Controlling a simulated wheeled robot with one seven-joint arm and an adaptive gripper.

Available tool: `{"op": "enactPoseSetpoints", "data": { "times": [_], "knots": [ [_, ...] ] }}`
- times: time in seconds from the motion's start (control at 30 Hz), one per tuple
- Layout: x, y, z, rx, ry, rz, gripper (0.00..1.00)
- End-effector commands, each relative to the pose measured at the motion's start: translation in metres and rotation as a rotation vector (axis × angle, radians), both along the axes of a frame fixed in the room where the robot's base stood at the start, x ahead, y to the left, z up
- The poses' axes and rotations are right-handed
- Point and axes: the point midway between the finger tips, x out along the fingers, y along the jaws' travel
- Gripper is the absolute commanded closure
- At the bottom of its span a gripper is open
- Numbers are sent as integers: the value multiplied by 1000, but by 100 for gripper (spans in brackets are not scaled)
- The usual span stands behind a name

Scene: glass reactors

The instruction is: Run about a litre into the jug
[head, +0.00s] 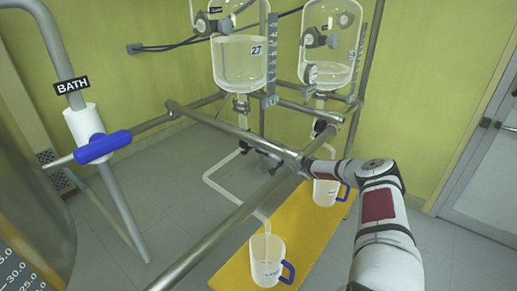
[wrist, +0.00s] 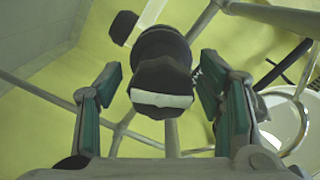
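The left glass reactor (head: 240,62), labelled 27, holds clear liquid. Its drain pipe (head: 225,190) slopes down to an outlet over a white jug (head: 262,268) with a blue handle. A thin pale line shows from the outlet into the jug; I cannot tell whether it is liquid or tube. My gripper (head: 271,161) is partly behind the rail, close to a black valve (head: 245,147) on the drain line. In the wrist view my gripper (wrist: 160,95) is open, with a dark knob with a white stripe (wrist: 162,88) between its fingers, apart from the pads.
The right reactor (head: 328,72) also holds some liquid; a second jug (head: 325,191) with a blue handle stands below it. Both jugs stand on a yellow bench (head: 309,236). Metal rails (head: 205,244) cross in front. A blue-handled BATH valve (head: 103,146) is at left.

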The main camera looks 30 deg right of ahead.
Motion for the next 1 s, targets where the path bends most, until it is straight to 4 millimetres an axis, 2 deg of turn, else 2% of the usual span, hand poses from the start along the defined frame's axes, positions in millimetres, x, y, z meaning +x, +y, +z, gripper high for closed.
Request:
{"op": "enactPoseSetpoints", "data": {
  "times": [0.27, 0.37, 0.7, 0.83, 1.0],
  "knots": [
    [-6, -4, 1, 0, -1, -2, 39],
    [-19, -9, 1, 1, 0, -3, 39],
    [-83, -31, 1, 0, -1, -2, 39],
    [-100, -37, 0, 0, -1, -1, 39],
    [-111, -40, 0, 0, 0, 0, 39]
  ]
}}
